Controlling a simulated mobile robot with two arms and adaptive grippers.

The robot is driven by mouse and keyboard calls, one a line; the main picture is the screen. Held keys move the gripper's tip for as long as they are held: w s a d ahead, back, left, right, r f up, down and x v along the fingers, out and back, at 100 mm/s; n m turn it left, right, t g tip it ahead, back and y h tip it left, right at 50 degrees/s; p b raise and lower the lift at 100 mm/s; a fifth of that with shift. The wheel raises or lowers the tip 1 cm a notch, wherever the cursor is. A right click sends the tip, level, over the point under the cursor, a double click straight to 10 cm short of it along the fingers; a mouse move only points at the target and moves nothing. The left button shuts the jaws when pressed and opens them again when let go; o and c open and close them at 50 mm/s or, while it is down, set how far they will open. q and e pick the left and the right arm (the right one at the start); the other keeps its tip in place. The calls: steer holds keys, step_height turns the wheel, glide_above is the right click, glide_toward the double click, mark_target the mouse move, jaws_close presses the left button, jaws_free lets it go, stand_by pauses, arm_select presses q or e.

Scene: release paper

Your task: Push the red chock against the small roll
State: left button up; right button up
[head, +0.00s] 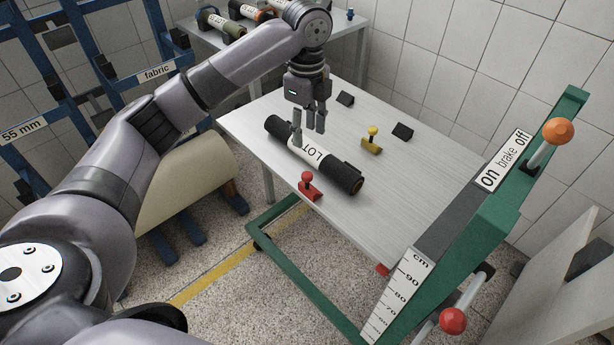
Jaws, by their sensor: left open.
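The red chock (310,188), with a round red knob on top, sits on the white table near its front edge. The small roll (343,175) is black at both ends with a white "LOT" label in the middle, and lies just behind the chock. I cannot tell whether chock and roll touch. My left gripper (309,132) is open and points down above the roll's far-left half, its fingers overlapping the roll in the picture. It is apart from the red chock. My right gripper is not in view.
A yellow chock (371,141) and black blocks (402,131) (345,99) stand behind the roll. A green frame (497,190) with a brake lever and cm scale borders the table's right. A large cream roll (185,185) is at left. The table's right half is mostly clear.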

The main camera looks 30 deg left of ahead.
mark_target(307, 174)
arm_select(q)
step_height(307, 174, down, 16)
steer(key=shift+p, duration=1.1)
steer(key=shift+c, duration=0.5)
